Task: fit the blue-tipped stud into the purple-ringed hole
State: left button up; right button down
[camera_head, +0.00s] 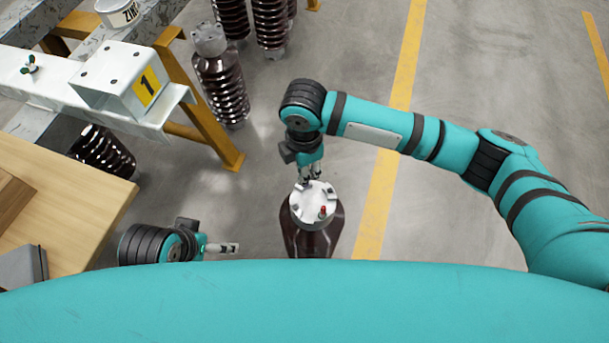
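A dark brown insulator (310,240) stands on the floor in front of me, with a pale metal cap (318,222) on top. A small red-tipped stud (322,212) stands upright on the cap. My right gripper (311,176) points down at the far edge of this cap; whether it touches the cap or holds anything is too small to tell. My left gripper (226,248) points right, low and to the left of the insulator, with nothing visible in it; its finger gap is unclear. I cannot make out a blue-tipped stud or a purple ring.
A white beam (45,75) carries a bracket marked 1 (118,78) and a small green item (30,64). Several insulators (221,85) stand behind. A wooden table (75,205) is at left. Floor right of the insulator is clear.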

notch_tip(320, 180, down, 3)
jog(key=shift+b, duration=0.4)
pick_arm(q)
jog(key=shift+f, duration=0.6)
pick_arm(e)
jog(key=c, duration=1.4)
grip_release()
notch_tip(320, 180, up, 6)
jog(key=shift+p, duration=1.1)
pick_arm(q)
jog(key=p+x, duration=0.1)
jog(key=x, duration=0.5)
jog(key=shift+f+p, duration=0.25)
jog(key=shift+p, duration=0.05)
pick_arm(e)
notch_tip(320, 180, up, 6)
jog(key=shift+r, duration=0.1)
pick_arm(q)
jog(key=shift+s+d, duration=0.15)
